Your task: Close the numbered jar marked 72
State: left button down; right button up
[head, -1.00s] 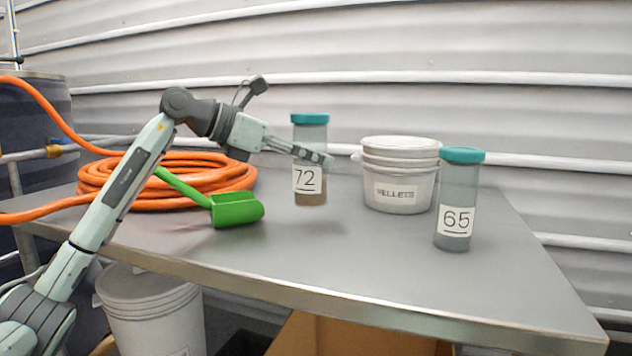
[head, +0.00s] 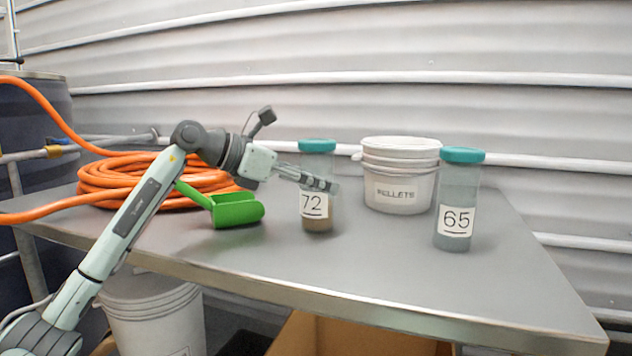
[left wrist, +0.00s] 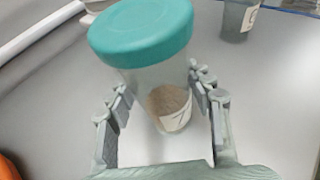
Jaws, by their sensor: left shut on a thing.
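The jar marked 72 (head: 317,212) is a clear cylinder with a teal lid (head: 317,146) on top and brown material in its bottom. My left gripper (head: 322,184) is shut around its body, below the lid. The jar is upright, and its base is at or very near the tabletop; I cannot tell if it touches. In the left wrist view the jar (left wrist: 155,90) stands between the two fingers, with its lid (left wrist: 140,32) covering the mouth. How tight the lid is cannot be seen. My right gripper is not in view.
The jar marked 65 (head: 457,195), also teal-lidded, stands at the right on the grey table (head: 400,275). A white pellets tub (head: 400,185) is behind. A green scoop (head: 237,211) and a coiled orange hose (head: 120,172) lie left. The front middle of the table is clear.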

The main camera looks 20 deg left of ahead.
pick_arm(q)
jog(key=shift+f, duration=0.1)
jog(key=c, duration=1)
grip_release()
jog(key=shift+c, duration=0.2)
jog(key=o, duration=0.4)
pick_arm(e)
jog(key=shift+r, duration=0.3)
pick_arm(q)
jog(key=b+v, duration=0.1)
jog(key=v, duration=1.1)
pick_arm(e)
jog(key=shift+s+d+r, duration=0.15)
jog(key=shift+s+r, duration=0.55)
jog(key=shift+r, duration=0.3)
